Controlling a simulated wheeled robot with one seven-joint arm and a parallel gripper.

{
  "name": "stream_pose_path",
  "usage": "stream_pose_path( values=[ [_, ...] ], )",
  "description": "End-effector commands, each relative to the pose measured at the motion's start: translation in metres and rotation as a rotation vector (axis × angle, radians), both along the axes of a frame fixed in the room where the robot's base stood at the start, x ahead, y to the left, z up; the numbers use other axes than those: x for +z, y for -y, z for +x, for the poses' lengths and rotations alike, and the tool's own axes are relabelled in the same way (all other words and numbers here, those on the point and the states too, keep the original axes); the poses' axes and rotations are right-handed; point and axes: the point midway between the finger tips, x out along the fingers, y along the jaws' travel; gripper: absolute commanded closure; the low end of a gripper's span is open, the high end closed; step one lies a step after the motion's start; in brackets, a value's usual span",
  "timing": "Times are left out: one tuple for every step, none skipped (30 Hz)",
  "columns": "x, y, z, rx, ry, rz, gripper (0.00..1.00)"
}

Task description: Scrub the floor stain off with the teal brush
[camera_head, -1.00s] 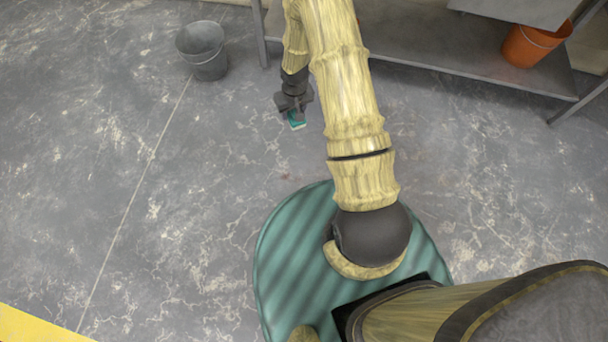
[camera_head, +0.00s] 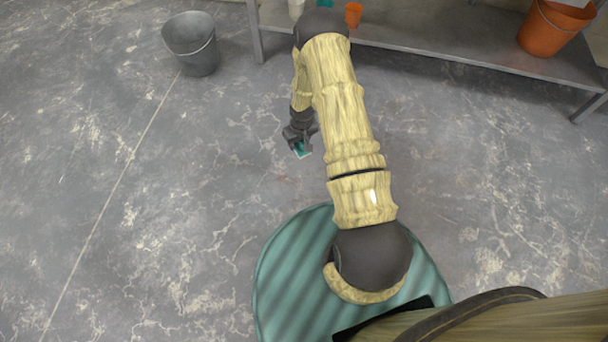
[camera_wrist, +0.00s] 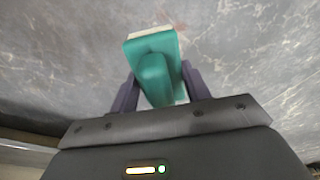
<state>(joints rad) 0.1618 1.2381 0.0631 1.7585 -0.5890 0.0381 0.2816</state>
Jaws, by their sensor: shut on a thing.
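My gripper (camera_head: 301,139) is at the end of my arm, pointing down over the concrete floor, left of the upper arm links. It is shut on the teal brush (camera_head: 300,149). In the wrist view, the fingers of my gripper (camera_wrist: 158,90) clasp the brush's rounded teal handle, and the brush (camera_wrist: 152,44) shows a pale edge at its far side. I cannot tell whether the brush touches the floor. The floor is mottled grey with many pale crack-like marks.
A grey bucket (camera_head: 191,44) stands on the floor at upper left. A metal shelf (camera_head: 450,50) runs along the back, with an orange bucket (camera_head: 552,28) and a small orange cup (camera_head: 353,14) on it. The floor at left is clear.

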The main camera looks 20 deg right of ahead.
Motion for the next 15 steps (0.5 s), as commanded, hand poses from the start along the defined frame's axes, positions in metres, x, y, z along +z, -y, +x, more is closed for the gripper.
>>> stream_pose_path(
  values=[
    [-0.028,0.002,0.000,0.004,-0.001,-0.001,0.71],
    [-0.038,0.002,0.000,0.007,-0.001,0.000,0.71],
    [-0.050,0.003,0.000,0.010,-0.001,0.000,0.71],
    [-0.059,0.004,0.001,0.013,0.000,-0.001,0.71],
    [-0.068,0.005,0.001,0.015,0.000,-0.001,0.71],
    [-0.081,0.006,0.000,0.019,0.000,0.000,0.71],
    [-0.090,0.007,0.000,0.022,-0.001,-0.001,0.71],
    [-0.099,0.007,0.000,0.025,0.000,-0.001,0.71],
    [-0.111,0.008,0.001,0.029,0.000,0.000,0.71],
    [-0.121,0.009,0.000,0.031,0.000,-0.001,0.71],
    [-0.130,0.010,0.000,0.033,-0.001,-0.001,0.71],
    [-0.142,0.011,0.000,0.036,-0.001,-0.001,0.71],
    [-0.151,0.012,0.000,0.039,0.000,-0.002,0.71],
    [-0.160,0.013,0.000,0.042,0.000,-0.002,0.71],
    [-0.170,0.014,0.000,0.045,0.000,-0.001,0.71]
  ],
)
